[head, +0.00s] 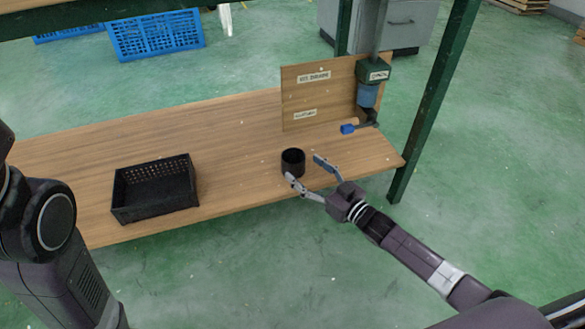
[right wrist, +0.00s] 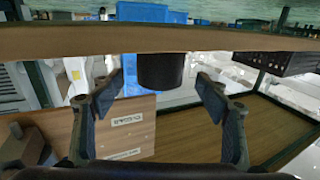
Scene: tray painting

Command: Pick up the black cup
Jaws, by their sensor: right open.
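The black cup (head: 293,158) stands upright on the wooden bench (head: 240,150), near its front edge. My right gripper (head: 304,168) is open just to the right and front of the cup. One fingertip overlaps the cup's lower front in the head view; the other is to its right. In the right wrist view, which looks upside down, the cup (right wrist: 160,72) shows ahead, in the gap between the two open fingers (right wrist: 158,84). I cannot tell whether a finger touches it. My left arm shows at the left edge; its gripper is out of view.
A black basket (head: 155,190) sits left on the bench. A wooden board with labels (head: 315,95) and a green-and-blue device (head: 370,85) stand at the back right. A green post (head: 435,100) rises at the bench's right end. Bench between basket and cup is clear.

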